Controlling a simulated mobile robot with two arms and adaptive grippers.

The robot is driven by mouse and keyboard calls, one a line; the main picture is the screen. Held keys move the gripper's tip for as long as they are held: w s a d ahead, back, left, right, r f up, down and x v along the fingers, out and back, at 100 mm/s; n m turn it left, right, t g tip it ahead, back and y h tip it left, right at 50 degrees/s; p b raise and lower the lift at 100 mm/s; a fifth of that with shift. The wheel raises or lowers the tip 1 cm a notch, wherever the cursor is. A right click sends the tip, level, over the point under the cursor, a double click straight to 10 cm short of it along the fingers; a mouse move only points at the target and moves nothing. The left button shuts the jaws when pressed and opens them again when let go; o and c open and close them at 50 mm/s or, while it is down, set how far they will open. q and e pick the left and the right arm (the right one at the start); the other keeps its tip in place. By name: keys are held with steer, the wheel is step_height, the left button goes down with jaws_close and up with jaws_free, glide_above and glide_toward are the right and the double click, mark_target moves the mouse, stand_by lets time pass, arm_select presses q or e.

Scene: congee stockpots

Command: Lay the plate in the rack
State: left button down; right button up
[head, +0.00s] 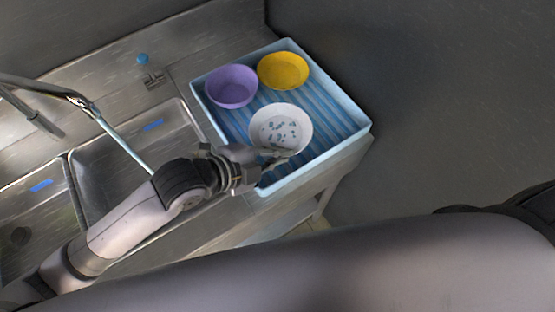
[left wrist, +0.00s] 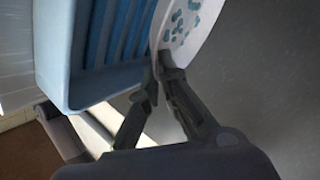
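The plate (head: 280,128) is white with blue-green spots. In the head view it appears over the front middle of the blue rack (head: 348,137), a ribbed tray with raised walls. My left gripper (head: 280,155) is at the plate's near edge. In the left wrist view the gripper's fingers (left wrist: 157,74) close on the rim of the plate (left wrist: 187,24), which shows only in part. The rack (left wrist: 65,85) shows at upper left there, with the plate beside its ribs. I cannot tell whether the plate touches the rack. My right gripper is not in view.
A purple bowl (head: 231,88) and a yellow bowl (head: 283,70) stand in the back of the rack. The rack's right side is bare. Steel sink basins (head: 120,165) and a faucet (head: 82,101) lie to the left. A grey wall (head: 440,90) is at right.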

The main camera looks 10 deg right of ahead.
mark_target(277, 170)
arm_select(q)
step_height(277, 170, down, 4)
steer(key=shift+r, duration=0.25)
steer(key=c, duration=2.3)
jaws_free()
steer(key=shift+f, duration=0.15)
steer(key=shift+o, duration=1.1)
steer(key=b+v, duration=0.1)
steer(key=v, duration=1.1)
steer(key=shift+b, duration=0.35)
steer(key=shift+d, duration=0.1)
